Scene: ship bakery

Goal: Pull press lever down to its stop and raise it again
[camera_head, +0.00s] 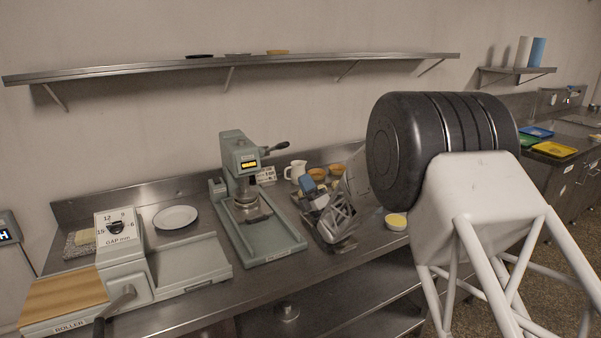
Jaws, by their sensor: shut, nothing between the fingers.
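The lever looks roughly level, tilted slightly up toward the knob. My gripper (306,184) appears small beyond my arm, right of the press and lower in the picture than the knob. It is shut and empty, apart from the lever as far as I can see. Its fingers are hard to make out.
A white jug (296,171) and orange bowls (317,174) stand behind my gripper. A bowl with yellow contents (396,221) is to the right. A white plate (176,217) and the roller machine (122,270) are left. A wall shelf (200,67) runs above. My arm blocks the right side.

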